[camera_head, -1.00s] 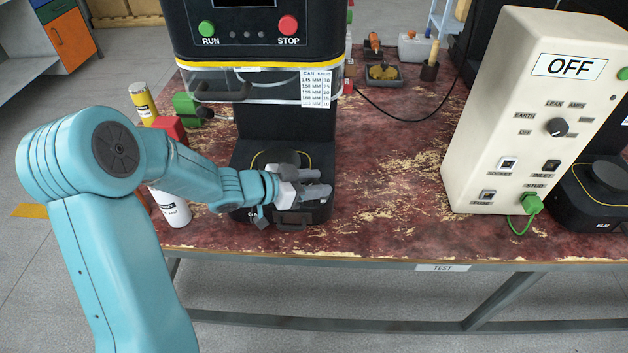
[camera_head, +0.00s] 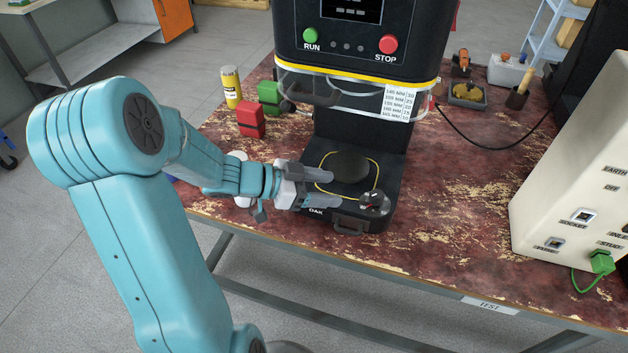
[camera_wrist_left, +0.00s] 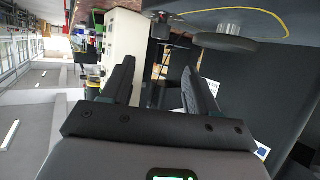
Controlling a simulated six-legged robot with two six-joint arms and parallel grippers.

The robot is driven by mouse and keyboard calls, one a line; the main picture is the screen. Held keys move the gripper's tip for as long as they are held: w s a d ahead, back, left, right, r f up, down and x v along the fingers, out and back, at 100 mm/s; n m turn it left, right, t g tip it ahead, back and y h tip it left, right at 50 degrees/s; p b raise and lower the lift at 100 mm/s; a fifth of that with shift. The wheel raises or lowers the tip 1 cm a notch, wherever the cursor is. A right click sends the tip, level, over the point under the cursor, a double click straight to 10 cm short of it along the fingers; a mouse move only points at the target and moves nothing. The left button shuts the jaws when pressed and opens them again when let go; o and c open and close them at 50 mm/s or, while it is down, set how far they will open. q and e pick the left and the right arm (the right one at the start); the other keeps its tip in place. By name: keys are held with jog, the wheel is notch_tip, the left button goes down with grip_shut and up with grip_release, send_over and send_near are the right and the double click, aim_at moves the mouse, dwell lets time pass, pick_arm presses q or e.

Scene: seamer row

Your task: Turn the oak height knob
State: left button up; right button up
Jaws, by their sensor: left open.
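The oak height knob (camera_head: 374,203) is a round dark knob with a silvery top, at the front right corner of the black base marked OAK (camera_head: 335,218). My left gripper (camera_head: 330,188) is open and empty. Its fingers point right, over the front left of the base, with the tips a short way left of the knob and apart from it. In the left wrist view the two fingers (camera_wrist_left: 158,88) stand spread with nothing between them. A small dark shape near the top there may be the knob. My right gripper is not in view.
A dark round plate (camera_head: 350,166) sits on the base behind the fingers. Above hangs the machine head with a clear guard (camera_head: 345,90). A red block (camera_head: 250,118) and yellow can (camera_head: 231,86) stand left. A cream tester box (camera_head: 585,160) stands right, with clear tabletop between.

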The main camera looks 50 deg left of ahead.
pick_arm(q)
jog(key=v, duration=0.2)
jog(key=shift+s+a+r, duration=0.15)
jog(key=shift+s, duration=0.05)
dwell(0.4)
